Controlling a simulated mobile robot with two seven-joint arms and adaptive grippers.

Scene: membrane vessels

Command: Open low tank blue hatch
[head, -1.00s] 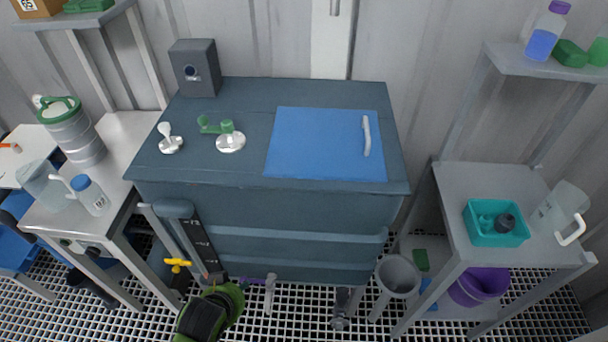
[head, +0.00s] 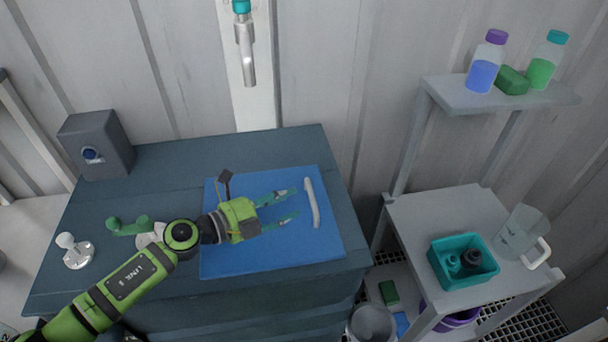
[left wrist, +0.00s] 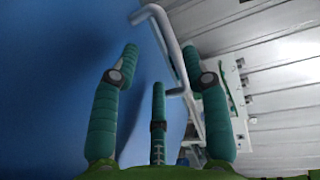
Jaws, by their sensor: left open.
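The blue hatch (head: 225,262) lies flat and closed on the top of the dark blue-grey tank (head: 285,147). Its white bar handle (head: 312,202) is near the hatch's right edge. My left gripper (head: 292,204) is over the hatch, just left of the handle, with its fingers pointing at it. The gripper is open and holds nothing. In the left wrist view the teal fingers (left wrist: 165,75) are spread, and the handle (left wrist: 167,42) shows beyond and partly between them. I cannot tell whether a finger touches it. My right gripper is not in view.
A grey box with a blue knob (head: 97,147), a white knob (head: 75,252) and a green-handled valve (head: 128,226) stand on the tank's left side. A grey side table (head: 415,215) stands to the right.

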